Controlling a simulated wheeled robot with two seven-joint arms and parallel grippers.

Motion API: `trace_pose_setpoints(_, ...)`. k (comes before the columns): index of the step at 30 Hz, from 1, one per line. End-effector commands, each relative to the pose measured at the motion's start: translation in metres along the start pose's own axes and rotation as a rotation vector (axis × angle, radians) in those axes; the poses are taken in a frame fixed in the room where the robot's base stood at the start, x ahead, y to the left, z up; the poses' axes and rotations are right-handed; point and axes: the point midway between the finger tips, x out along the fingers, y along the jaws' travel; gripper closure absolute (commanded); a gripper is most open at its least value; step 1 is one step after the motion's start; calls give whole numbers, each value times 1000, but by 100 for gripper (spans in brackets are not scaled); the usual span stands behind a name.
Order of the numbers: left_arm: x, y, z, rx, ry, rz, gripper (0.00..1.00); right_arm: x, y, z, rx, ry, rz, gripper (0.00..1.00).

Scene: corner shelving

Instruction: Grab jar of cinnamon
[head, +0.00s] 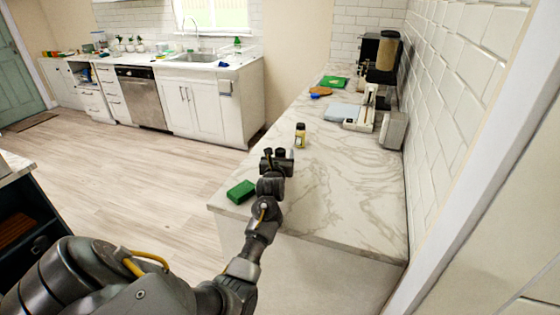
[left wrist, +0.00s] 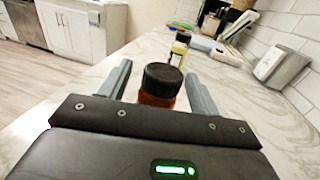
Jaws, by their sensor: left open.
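A jar with a black lid and reddish-brown contents (left wrist: 158,92), which looks like the cinnamon, stands upright on the marble counter (head: 330,205). My left gripper (head: 277,159) is open, with one finger on either side of this jar in the left wrist view. I cannot tell whether the fingers touch it. In the head view the gripper mostly hides the jar. A second bottle with a dark cap and yellowish label (head: 300,136) stands just beyond; it also shows in the left wrist view (left wrist: 179,48). My right gripper is not in view.
A green block (head: 241,192) lies near the counter's left edge, beside my left wrist. Farther back are a white appliance (head: 360,121), a grey box (head: 392,130), a green board (head: 333,82) and a coffee machine (head: 381,57). A tiled wall bounds the right.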

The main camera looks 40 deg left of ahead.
Motion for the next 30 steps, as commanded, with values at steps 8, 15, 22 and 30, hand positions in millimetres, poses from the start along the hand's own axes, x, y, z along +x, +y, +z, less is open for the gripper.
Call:
trace_pose_setpoints(8,0,0,0,0,0,0,50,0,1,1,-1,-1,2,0)
trace_pose_setpoints(15,0,0,0,0,0,0,81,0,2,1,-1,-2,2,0)
trace_pose_setpoints(22,0,0,0,-1,-1,0,89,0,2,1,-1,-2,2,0)
trace_pose_setpoints(30,0,0,12,-4,-4,1,89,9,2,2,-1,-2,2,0)
